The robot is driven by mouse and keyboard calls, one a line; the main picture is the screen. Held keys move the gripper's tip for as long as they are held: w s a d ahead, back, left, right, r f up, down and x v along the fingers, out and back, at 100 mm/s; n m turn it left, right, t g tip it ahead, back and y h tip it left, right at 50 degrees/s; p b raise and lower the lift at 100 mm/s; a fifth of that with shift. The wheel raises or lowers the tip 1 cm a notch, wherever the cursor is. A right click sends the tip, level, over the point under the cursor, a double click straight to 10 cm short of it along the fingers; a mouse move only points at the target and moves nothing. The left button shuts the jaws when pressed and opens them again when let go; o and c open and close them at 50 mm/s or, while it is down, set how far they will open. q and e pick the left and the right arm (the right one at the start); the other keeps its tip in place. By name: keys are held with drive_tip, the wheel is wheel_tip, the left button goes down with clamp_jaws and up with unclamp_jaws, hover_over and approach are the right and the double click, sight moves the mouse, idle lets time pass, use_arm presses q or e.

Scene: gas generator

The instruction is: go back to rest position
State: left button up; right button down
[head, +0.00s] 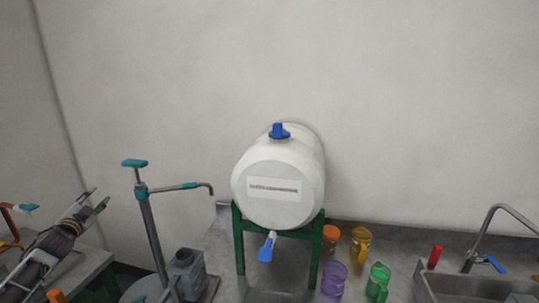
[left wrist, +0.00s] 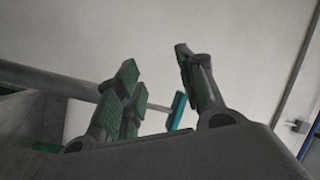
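My left gripper (head: 97,200) is at the left of the head view, pointing up and to the right. Its two fingers are apart with nothing between them. In the left wrist view the fingers of the left gripper (left wrist: 160,85) also stand apart, and a teal handle shows behind them. The gripper is left of the tall pump (head: 150,225) with teal handles and looks clear of it. My right gripper is in neither view.
A white tank (head: 280,185) with a blue cap sits on a green stand (head: 238,240). Several coloured jars stand right of it, including a purple one (head: 334,280). A sink (head: 465,285) with a faucet (head: 478,240) is at far right. A grey bench (head: 70,275) lies below the left gripper.

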use_arm(q)
wheel_tip(320, 180, down, 14)
drive_tip(key=s+a+f+n+g, duration=0.1)
drive_tip(key=s+n+g, duration=0.1)
drive_tip(key=g, duration=0.1)
drive_tip(key=s+d+f+n+g, duration=0.1)
drive_tip(key=s+d+f+g, duration=0.15)
drive_tip(key=s+f, duration=0.7)
drive_tip(key=s+d+f+n+g, duration=0.1)
drive_tip(key=s+d+f+g, duration=0.2)
drive_tip(key=f, duration=1.4)
drive_tip(key=s+d+f+n+g, duration=0.1)
drive_tip(key=s+d+f, duration=0.4)
drive_tip(key=f, duration=0.8)
drive_tip(key=s+d+f+g+h, duration=0.1)
drive_tip(key=s+d+f+g, duration=0.1)
drive_tip(key=s+d+f, duration=0.6)
drive_tip(key=s+d+f+g+h, duration=0.1)
drive_tip(key=s+d+f+g, duration=0.2)
drive_tip(key=s+d+f, duration=0.6)
drive_tip(key=s+d+f+n+g+h, duration=0.1)
drive_tip(key=s+d+f, duration=0.7)
drive_tip(key=s, duration=2)
drive_tip(key=shift+s+d+f+g+h, duration=0.3)
drive_tip(key=shift+d+g, duration=0.4)
drive_tip(key=shift+g, duration=0.15)
